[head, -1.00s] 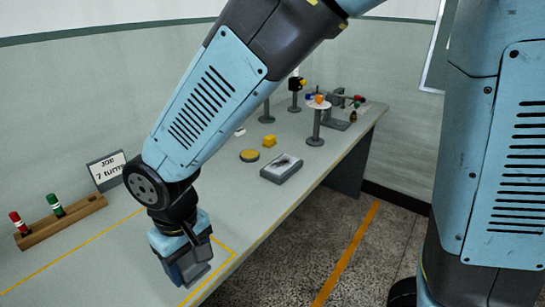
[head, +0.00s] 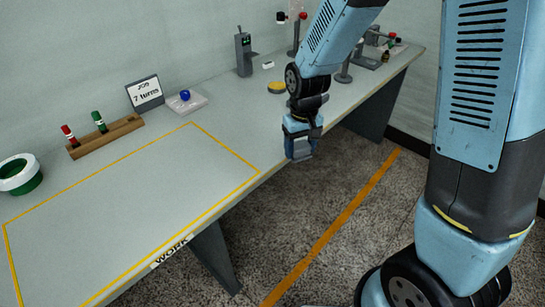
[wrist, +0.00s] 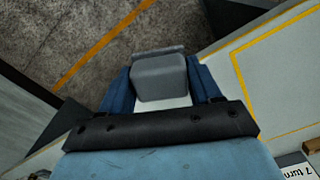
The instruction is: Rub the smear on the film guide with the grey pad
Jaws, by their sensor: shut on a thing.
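My gripper (head: 300,148) hangs near the front edge of the table, in the middle of the head view. In the wrist view its two dark blue fingers are closed on the sides of the grey pad (wrist: 158,78). The film guide with its smear cannot be made out now; it seems hidden behind my arm and gripper in the head view. A pale patch shows below the pad in the wrist view, but I cannot tell what it is.
A yellow-outlined work area (head: 130,205) lies clear on the table (head: 225,132). A rack (head: 106,136) with red and green pegs, a job sign (head: 145,93), a white tray (head: 187,104) with a blue ball and a yellow disc (head: 277,87) stand farther back. Spindle stands are behind my arm.

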